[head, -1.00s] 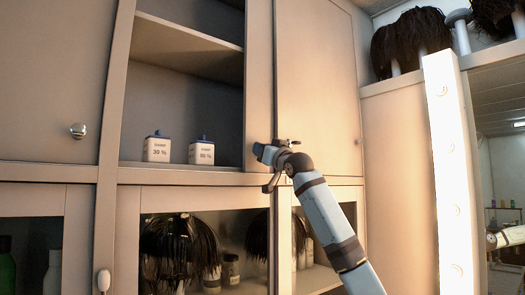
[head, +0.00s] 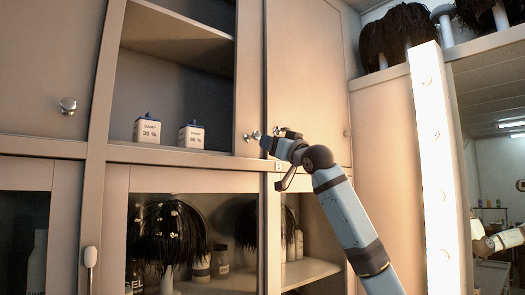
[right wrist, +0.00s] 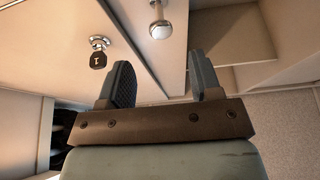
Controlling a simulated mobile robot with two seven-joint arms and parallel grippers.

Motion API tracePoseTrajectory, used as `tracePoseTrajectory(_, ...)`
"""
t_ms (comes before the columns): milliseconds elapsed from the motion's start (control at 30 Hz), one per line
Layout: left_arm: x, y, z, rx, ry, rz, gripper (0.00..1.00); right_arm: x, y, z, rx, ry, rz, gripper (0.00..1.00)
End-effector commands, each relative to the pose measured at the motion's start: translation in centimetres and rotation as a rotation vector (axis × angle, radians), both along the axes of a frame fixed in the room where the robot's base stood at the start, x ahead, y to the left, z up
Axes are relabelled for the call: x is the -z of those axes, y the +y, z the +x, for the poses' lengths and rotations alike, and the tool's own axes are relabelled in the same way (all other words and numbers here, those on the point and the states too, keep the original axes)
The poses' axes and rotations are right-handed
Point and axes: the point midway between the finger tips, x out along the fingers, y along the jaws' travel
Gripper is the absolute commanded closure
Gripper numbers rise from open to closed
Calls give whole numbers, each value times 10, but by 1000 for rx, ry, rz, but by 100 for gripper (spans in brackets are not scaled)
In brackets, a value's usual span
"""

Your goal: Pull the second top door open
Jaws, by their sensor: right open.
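The upper cabinet has a left door with a round knob (head: 68,105), an open compartment (head: 180,85) and a closed-looking right door (head: 308,75). A narrow panel (head: 250,70) stands between compartment and right door; whether it is a door's face or frame, I cannot tell. Two small metal fittings (head: 251,136) show low on it. My right gripper (head: 272,158) is just right of them, open and empty. In the right wrist view a knob (right wrist: 160,22) on a pale panel lies beyond my two spread fingers (right wrist: 162,82), apart from them. My left gripper is out of view.
Two small white bottles (head: 147,129) stand in the open compartment. Glass-fronted lower cabinets (head: 190,180) hold wigs and bottles. A lock with a dark key tag (right wrist: 98,60) is near the knob. A bright lit mirror frame (head: 435,150) stands right.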

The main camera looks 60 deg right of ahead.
Motion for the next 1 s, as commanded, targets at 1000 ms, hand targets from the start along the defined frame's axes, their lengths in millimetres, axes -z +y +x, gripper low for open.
tracePoseTrajectory(1000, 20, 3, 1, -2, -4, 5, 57, 24, 13, -17, -5, 25, -1, 42)
